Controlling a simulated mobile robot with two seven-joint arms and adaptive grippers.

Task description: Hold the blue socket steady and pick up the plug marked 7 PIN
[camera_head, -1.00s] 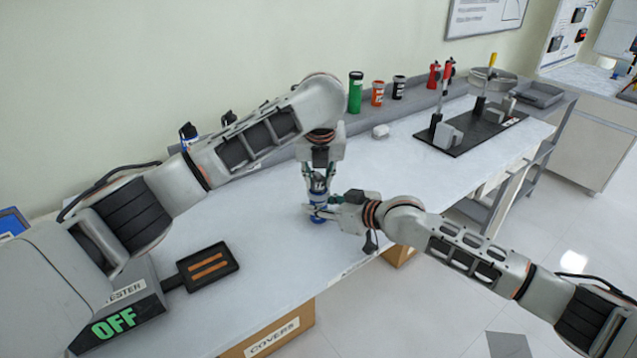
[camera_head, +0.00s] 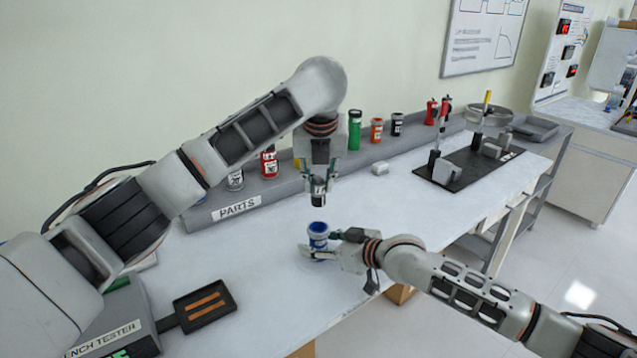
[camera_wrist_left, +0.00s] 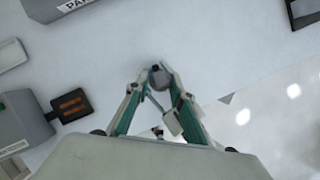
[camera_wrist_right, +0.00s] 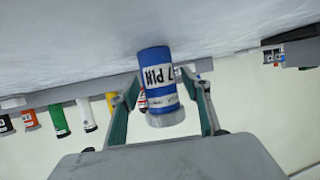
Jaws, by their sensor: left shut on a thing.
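The blue socket (camera_head: 318,235) stands upright on the white bench, its open top showing. My right gripper (camera_head: 322,246) is at it from the right, with a finger on each side.
A grey PARTS shelf (camera_head: 265,196) along the wall holds several coloured cylinders. A small white block (camera_head: 380,168) and a black fixture board (camera_head: 465,165) lie to the right. A bench tester with a dark tray (camera_head: 203,304) is at front left. Bench around the socket is clear.

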